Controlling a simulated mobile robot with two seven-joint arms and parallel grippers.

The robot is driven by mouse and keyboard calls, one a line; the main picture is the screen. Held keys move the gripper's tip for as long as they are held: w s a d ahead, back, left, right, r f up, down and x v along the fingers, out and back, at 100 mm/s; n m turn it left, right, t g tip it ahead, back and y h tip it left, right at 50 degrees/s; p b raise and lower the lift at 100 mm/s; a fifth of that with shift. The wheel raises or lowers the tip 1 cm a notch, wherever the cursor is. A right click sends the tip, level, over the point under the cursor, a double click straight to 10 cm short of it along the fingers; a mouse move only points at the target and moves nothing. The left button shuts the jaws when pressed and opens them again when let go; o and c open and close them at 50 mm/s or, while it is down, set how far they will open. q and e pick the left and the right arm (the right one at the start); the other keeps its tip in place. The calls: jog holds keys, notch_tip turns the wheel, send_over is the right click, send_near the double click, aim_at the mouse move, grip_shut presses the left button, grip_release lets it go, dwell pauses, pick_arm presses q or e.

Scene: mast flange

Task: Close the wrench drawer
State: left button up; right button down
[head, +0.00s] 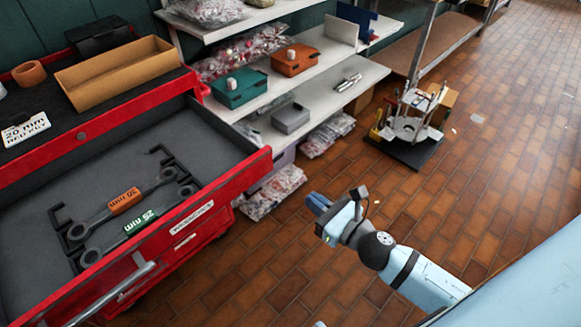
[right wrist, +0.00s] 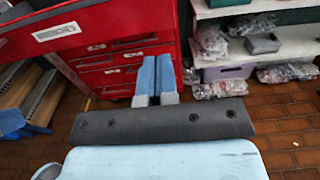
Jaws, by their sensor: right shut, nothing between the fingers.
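The red wrench drawer (head: 222,192) is pulled open from the red cabinet at the left of the head view. Its grey tray holds a wrench with an orange 30 mm label (head: 125,201) and a wrench with a green 25 mm label (head: 141,221), beside dark holders. A silver handle (head: 112,294) is on the front. The labelled drawer front (right wrist: 100,25) also shows at the upper left of the right wrist view. My right gripper (head: 317,203) is shut and empty, apart from the drawer, to its right in the head view. Its blue fingers (right wrist: 154,76) point toward the cabinet.
On the cabinet top are a cardboard tray (head: 118,70) and a 20 mm red key card (head: 25,128). White shelves (head: 325,70) with boxes and bags stand beside the cabinet. A black-based fixture (head: 405,150) stands on the tiled floor.

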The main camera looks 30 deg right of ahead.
aim_at(266, 164)
jog(key=p+x, duration=0.1)
jog(key=x, duration=1.2)
jog(key=shift+p, duration=0.4)
jog(key=shift+w+a, duration=0.15)
jog(key=shift+w, duration=0.1)
pick_arm(q)
jog(key=shift+s+a+r, duration=0.2)
jog(key=shift+a+r, duration=0.05)
jog(key=shift+a, duration=0.15)
jog(key=shift+d, duration=0.15)
jog(key=shift+r, duration=0.1)
pick_arm(e)
jog(key=shift+w, duration=0.15)
